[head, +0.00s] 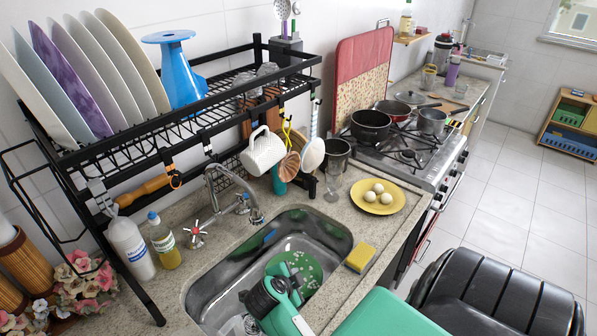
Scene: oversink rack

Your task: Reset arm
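One arm end of mine, teal and black, reaches into the steel sink (330,228) from the bottom edge. I take it to be my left gripper (283,280), as it lies left of my body. Its fingers are hard to make out against the sink and a green plate with white dots (306,265). I cannot tell whether it is open or shut, or whether it touches the plate. My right gripper is not in view.
A black rack (185,130) with plates and a blue pitcher (178,75) stands over the counter. Around the sink are a faucet (220,180), soap bottle (163,245), sponge (360,257) and yellow plate with eggs (362,203). A stove (385,152) with pots stands beyond.

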